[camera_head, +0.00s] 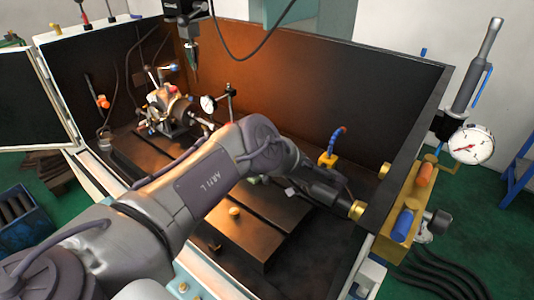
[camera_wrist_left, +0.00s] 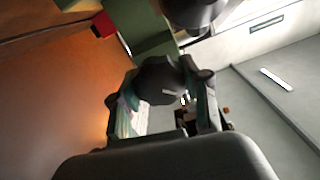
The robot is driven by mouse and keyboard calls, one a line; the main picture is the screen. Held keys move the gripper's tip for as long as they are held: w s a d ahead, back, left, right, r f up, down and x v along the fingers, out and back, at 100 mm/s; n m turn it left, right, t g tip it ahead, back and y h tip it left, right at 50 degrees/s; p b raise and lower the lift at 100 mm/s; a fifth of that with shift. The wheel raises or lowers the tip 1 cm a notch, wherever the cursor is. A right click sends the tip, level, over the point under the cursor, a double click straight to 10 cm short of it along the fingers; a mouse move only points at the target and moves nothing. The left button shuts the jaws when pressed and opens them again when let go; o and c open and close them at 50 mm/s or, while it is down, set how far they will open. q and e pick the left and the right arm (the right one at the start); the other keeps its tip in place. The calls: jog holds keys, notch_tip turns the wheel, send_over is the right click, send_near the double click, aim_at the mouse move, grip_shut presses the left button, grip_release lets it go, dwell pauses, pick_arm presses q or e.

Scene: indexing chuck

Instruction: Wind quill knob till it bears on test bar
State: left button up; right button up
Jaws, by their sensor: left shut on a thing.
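The indexing chuck (camera_head: 172,106) stands at the left of the machine bed in the head view. A short pale bar end (camera_head: 204,122), likely the test bar, points right from it; the rest is behind my left arm. In the left wrist view, my left gripper (camera_wrist_left: 163,82) has its fingers on both sides of a dark rounded part, seemingly the quill knob (camera_wrist_left: 158,78), and is shut on it. A green body (camera_wrist_left: 138,22) lies beyond. In the head view, my arm hides the tailstock area and any contact with the bar. My right gripper is not in view.
A dial indicator (camera_head: 208,103) on a stand is beside the chuck. A blue coolant hose (camera_head: 337,140) on a yellow base rises behind my wrist. A larger dial (camera_head: 471,145) hangs outside the right wall.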

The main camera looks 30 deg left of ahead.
pick_arm(q)
jog(key=shift+s+f, duration=0.1)
jog(key=shift+f, duration=0.15)
dwell(0.3)
jog(key=o, duration=1.1)
jog(key=shift+o, duration=0.2)
jog(key=shift+r, duration=0.15)
notch_tip(320, 180, up, 10)
jog(key=shift+f, duration=0.1)
